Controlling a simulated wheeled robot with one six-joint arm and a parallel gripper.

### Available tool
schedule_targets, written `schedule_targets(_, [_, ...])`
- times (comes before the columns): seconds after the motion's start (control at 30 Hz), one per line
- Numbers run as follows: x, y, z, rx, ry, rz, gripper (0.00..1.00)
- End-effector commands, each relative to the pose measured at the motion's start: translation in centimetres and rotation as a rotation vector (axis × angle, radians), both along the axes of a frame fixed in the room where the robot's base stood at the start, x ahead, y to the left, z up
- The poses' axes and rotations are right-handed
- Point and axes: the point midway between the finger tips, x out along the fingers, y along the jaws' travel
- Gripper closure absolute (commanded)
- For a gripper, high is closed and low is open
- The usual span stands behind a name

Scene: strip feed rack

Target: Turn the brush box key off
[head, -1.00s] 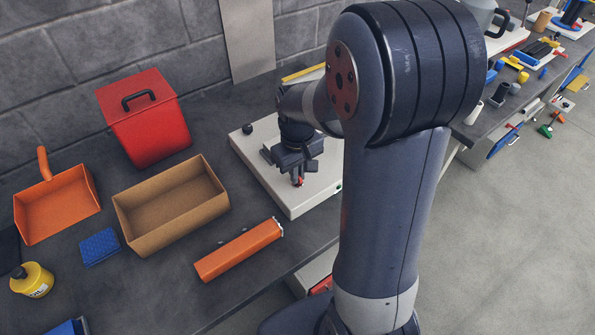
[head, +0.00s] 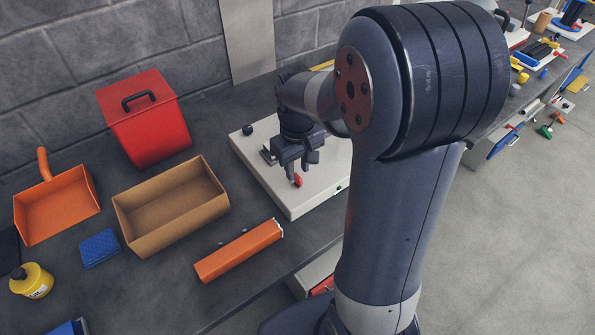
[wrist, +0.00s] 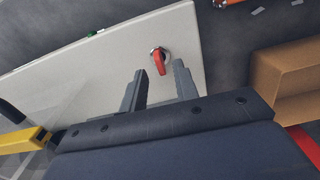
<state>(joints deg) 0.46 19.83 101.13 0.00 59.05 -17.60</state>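The red key (head: 298,181) sits on the top of a pale, flat box (head: 257,160) on the bench. It also shows in the wrist view (wrist: 159,62), set in a round metal lock, its handle pointing almost straight down the picture. My gripper (head: 301,171) is just above the key in the head view. In the wrist view, my gripper (wrist: 160,76) has its two fingers apart with nothing between them. The key shows just beyond the fingertips, roughly in line with the gap. Part of the box is hidden behind my arm.
A small green spot (head: 338,189) shows on the box's near side. A black knob (head: 248,130) stands at its back left. An orange bar (head: 238,250), an open cardboard box (head: 134,222) and a red bin (head: 148,128) lie to the left.

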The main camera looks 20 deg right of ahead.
Motion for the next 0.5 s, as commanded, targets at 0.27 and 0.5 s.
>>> schedule_targets(0.27, [0.1, 0.0, 5.7, 0.0, -0.006, 0.0, 0.71])
schedule_targets(0.5, [0.0, 0.0, 8.0, 0.0, -0.002, 0.0, 0.71])
